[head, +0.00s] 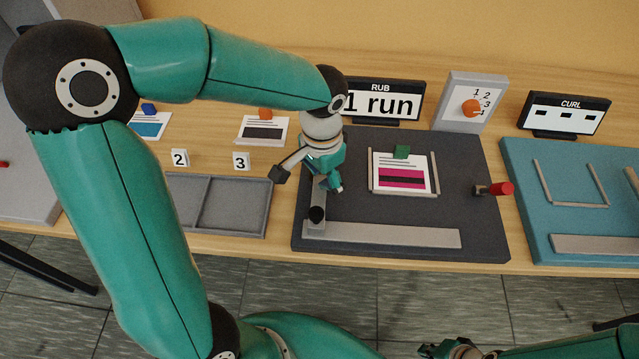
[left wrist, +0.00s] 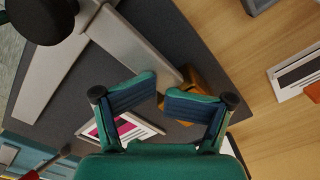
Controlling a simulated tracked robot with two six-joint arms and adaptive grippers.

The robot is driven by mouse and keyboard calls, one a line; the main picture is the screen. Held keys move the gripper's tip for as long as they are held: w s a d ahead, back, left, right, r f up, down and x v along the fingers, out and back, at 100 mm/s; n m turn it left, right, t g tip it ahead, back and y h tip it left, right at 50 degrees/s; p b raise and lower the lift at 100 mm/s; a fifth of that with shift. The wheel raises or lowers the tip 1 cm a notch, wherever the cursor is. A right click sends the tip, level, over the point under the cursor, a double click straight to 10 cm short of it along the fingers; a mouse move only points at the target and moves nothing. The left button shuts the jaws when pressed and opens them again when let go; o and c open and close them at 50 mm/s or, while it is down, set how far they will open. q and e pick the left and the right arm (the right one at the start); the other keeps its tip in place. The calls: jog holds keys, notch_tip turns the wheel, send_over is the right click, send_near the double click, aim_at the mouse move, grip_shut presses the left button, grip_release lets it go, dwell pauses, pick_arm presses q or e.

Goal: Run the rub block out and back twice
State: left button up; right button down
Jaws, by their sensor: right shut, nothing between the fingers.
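The rub block (head: 315,228) looks like the small grey block with a black knob (head: 316,215). It sits at the near left corner of the dark rub board (head: 465,220), where two pale grey strips meet. The knob also shows at the top left of the left wrist view (left wrist: 40,18). My left gripper (head: 332,188) is over the strip's far part, beyond the knob and apart from it. In the left wrist view its fingers (left wrist: 160,92) have a narrow gap with nothing seen held. My right gripper (head: 455,349) is shut and empty at the bottom edge.
A card with a magenta band (head: 403,178) lies on the board, with a red-ended handle (head: 495,189) to its right. The RUB sign (head: 382,102) reads "1 run". A grey two-part tray (head: 232,235) stands left, a blue board (head: 525,180) right.

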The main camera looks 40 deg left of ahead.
pick_arm(q)
jog(key=shift+o, duration=0.9)
jog(key=shift+r, duration=0.1)
notch_tip(320, 180, up, 8)
jog(key=p, duration=0.6)
jog(key=shift+p, duration=0.3)
